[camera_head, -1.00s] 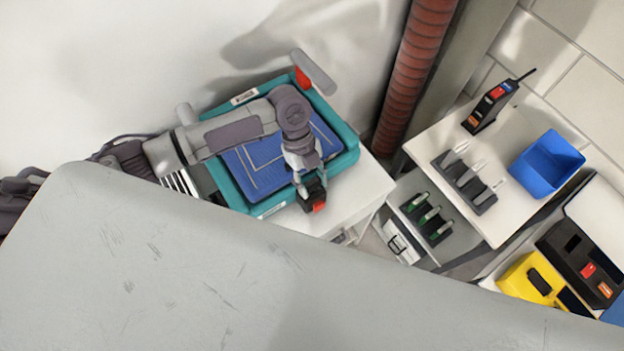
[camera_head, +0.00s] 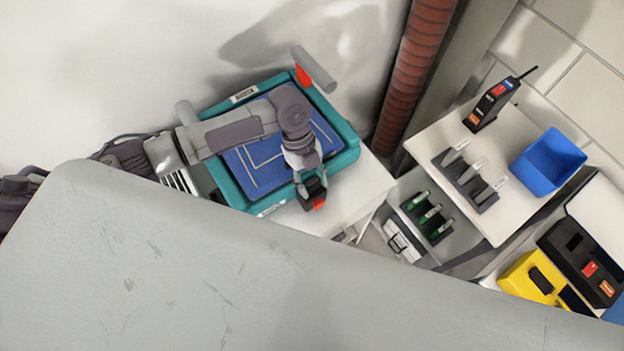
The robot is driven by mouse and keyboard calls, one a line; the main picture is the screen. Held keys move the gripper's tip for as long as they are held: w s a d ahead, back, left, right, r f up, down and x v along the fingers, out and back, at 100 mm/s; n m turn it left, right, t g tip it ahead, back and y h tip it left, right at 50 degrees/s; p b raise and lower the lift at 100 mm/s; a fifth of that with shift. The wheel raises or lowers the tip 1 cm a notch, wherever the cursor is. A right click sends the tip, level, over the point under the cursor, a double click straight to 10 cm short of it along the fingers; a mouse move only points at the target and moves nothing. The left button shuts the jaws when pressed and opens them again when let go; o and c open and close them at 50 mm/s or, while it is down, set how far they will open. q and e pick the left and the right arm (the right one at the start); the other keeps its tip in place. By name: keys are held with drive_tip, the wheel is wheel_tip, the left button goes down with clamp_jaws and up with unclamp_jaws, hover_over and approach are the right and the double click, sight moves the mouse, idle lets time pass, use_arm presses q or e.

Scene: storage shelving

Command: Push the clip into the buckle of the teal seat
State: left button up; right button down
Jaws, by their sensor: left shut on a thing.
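The teal seat (camera_head: 348,158) with its blue pad (camera_head: 250,165) lies on a white surface, left of centre. The black buckle with a red button (camera_head: 319,204) is at the seat's front right edge. My left arm reaches across the seat from the left. My left gripper (camera_head: 312,184) points down right at the buckle, its fingers around a small dark piece. I take this piece to be the clip; it is mostly hidden, and I cannot tell how deep it sits in the buckle. My right gripper is not in view.
A large grey surface (camera_head: 180,270) fills the foreground. A red ribbed pipe (camera_head: 412,75) rises behind the seat. At right, a shelf holds a radio-like device (camera_head: 490,108), a dark rack (camera_head: 466,182) and a blue bin (camera_head: 549,163). A yellow item (camera_head: 528,277) is below.

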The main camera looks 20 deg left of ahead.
use_arm(q)
drive_tip(key=shift+f, duration=0.25)
drive_tip(key=o, duration=1.7)
drive_tip(key=shift+r, duration=0.1)
drive_tip(key=shift+r+p, duration=3.55)
drive_tip(key=shift+r, duration=0.45)
drive_tip(key=shift+f, duration=0.1)
